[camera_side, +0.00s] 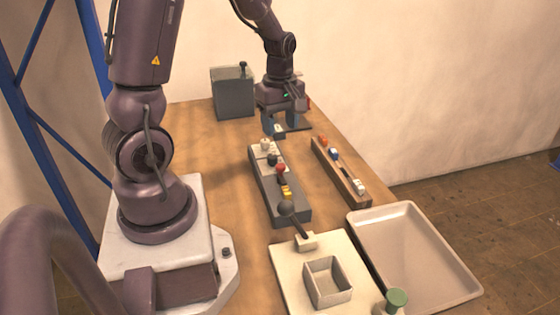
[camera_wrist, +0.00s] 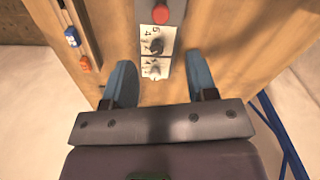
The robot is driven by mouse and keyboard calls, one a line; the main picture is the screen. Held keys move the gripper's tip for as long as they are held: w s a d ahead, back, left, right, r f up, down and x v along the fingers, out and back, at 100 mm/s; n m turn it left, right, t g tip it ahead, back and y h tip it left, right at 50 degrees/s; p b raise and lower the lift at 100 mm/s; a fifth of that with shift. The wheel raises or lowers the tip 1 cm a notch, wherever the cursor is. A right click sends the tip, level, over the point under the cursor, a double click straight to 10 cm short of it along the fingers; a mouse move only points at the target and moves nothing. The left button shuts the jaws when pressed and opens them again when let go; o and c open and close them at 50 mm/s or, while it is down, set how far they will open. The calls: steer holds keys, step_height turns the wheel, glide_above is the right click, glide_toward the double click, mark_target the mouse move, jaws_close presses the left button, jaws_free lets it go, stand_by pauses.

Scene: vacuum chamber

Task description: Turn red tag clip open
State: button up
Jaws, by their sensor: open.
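The tag clip rail (camera_side: 330,168) is a wooden strip on the right side of the table. An orange-red clip (camera_side: 323,140), seemingly the red tag clip, sits near its far end and also shows at the left in the wrist view (camera_wrist: 85,64). It is too small to tell whether it is open or shut. A blue clip (camera_side: 335,154) and a white clip (camera_side: 358,186) sit on the same rail. My gripper (camera_side: 287,127) is open and empty, beyond the far end of the grey control panel; its blue fingers (camera_wrist: 160,82) point toward the panel's end, apart from the clip.
The grey panel (camera_side: 290,209) carries dark knobs on numbered white plates, a red button (camera_wrist: 160,13) and a yellow part. A grey box (camera_side: 235,98) stands at the back. A beige tray (camera_side: 415,255) and a white plate with a square holder (camera_side: 327,282) are in front.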

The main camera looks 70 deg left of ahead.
mark_target(280, 164)
step_height(280, 164, down, 11)
steer(key=shift+r, duration=0.2)
steer(key=c, duration=0.9)
